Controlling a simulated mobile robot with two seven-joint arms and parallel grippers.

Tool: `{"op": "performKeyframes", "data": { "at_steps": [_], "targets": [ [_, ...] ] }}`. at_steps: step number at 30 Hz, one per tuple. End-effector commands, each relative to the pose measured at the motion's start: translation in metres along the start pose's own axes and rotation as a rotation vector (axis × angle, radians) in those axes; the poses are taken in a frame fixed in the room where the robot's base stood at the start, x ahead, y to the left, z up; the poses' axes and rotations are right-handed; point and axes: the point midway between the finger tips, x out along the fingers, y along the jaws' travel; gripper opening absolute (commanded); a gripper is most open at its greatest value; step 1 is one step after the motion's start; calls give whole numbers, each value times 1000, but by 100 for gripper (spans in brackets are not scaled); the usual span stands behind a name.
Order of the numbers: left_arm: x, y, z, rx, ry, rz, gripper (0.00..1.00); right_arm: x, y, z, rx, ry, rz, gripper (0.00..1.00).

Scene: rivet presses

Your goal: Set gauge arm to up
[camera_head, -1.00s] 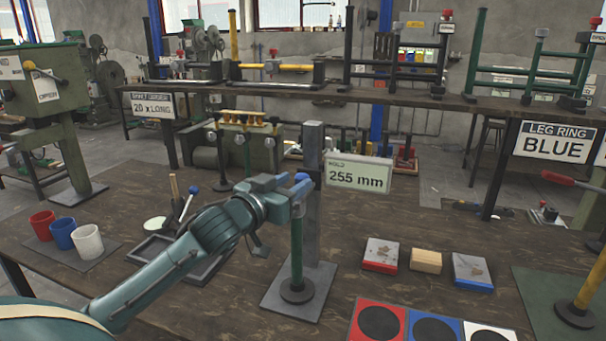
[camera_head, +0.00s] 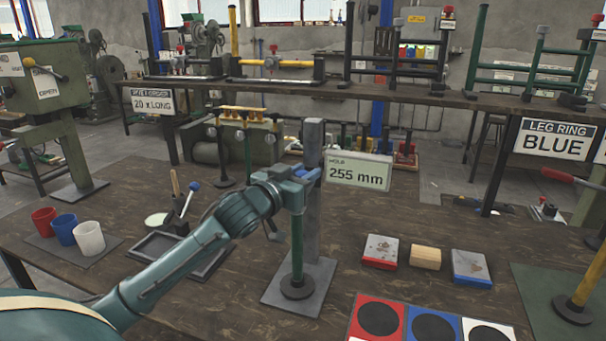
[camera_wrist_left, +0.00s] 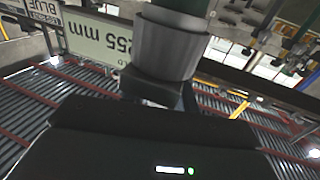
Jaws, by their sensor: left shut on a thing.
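The height gauge is a grey post (camera_head: 313,225) on a grey plate, with a display (camera_head: 358,172) reading "HOLD 255 mm". The display also shows tilted in the wrist view (camera_wrist_left: 98,40). The gauge arm (camera_head: 308,174) shows as a small blue piece at the post's left side, near its top. My left gripper (camera_head: 298,184) is shut there on the gauge arm, its fingers hiding most of it. My right gripper is not in view.
Red, blue and white cups (camera_head: 66,230) stand at the left. A dark tray (camera_head: 155,250) lies behind my left forearm. Small blocks (camera_head: 426,257) and a colour-spot board (camera_head: 432,325) lie at the right. A shelf with frames (camera_head: 400,93) runs behind.

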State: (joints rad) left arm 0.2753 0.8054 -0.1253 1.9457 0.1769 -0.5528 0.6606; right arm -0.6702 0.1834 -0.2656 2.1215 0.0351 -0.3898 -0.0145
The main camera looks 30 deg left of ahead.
Motion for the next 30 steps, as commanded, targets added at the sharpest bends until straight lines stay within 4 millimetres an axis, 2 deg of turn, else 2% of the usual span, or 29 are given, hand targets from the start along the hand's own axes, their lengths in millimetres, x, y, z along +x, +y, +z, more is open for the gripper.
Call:
{"op": "performKeyframes", "data": {
  "at_steps": [1, 5, 12, 14, 18, 24, 30],
  "targets": [
    [0, 0, 0, 0, 0, 1, 10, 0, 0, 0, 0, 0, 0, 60],
    [0, 0, 0, 0, 0, 1, 0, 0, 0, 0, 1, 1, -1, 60],
    [0, 0, -3, 0, 0, 1, 0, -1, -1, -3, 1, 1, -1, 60],
    [0, 0, -9, 0, 0, 1, 0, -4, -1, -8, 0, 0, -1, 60],
    [0, 0, -36, -1, 1, 0, 0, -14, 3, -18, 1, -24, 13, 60],
    [0, 0, -70, -2, 2, -1, 0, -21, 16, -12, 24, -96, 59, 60],
    [0, 0, -84, 0, 4, -1, 0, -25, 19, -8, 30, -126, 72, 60]
  ]
}}
